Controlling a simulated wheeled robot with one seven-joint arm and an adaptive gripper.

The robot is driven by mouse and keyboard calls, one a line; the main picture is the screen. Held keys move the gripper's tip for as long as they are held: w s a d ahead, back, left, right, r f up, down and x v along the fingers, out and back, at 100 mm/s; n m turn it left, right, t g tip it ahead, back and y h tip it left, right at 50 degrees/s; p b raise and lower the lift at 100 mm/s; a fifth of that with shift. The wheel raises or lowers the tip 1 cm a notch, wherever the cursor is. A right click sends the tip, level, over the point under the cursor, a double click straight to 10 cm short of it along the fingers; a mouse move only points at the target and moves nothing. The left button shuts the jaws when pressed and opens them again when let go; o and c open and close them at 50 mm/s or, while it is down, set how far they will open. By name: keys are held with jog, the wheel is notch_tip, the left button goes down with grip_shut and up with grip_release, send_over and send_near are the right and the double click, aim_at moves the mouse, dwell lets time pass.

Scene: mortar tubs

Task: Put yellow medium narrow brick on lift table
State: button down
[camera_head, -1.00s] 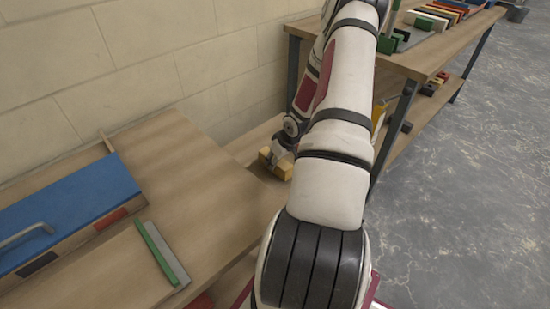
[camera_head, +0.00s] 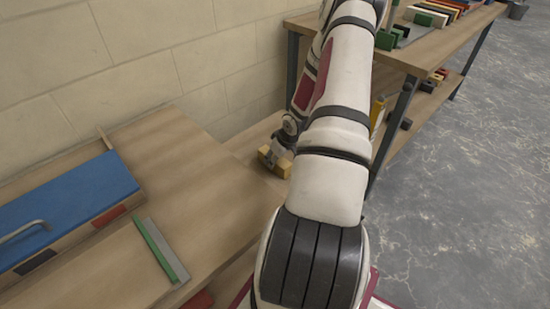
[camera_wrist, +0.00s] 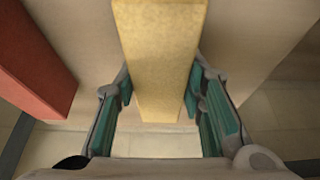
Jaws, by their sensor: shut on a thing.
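A yellow brick (camera_wrist: 160,50) fills the space between the fingers in the wrist view, and my gripper (camera_wrist: 159,95) is shut on it. In the head view my gripper (camera_head: 279,153) is low beyond the near wooden bench, by the wall. Yellow brick parts (camera_head: 282,167) show around its fingers there. My gripper hides part of the brick, and I cannot tell whether it touches the surface below. I cannot tell which thing in view is the lift table.
A red brick (camera_wrist: 28,62) lies left of the yellow one in the wrist view. The near bench (camera_head: 180,165) holds a blue-topped box (camera_head: 75,205) and a green-and-grey strip (camera_head: 160,250). A shelved bench (camera_head: 430,50) with several coloured bricks stands at the upper right.

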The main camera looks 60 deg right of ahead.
jog(key=c, duration=1)
grip_release()
jog(key=shift+o, duration=0.2)
jog(key=v, duration=1.2)
jog(key=shift+a, duration=0.1)
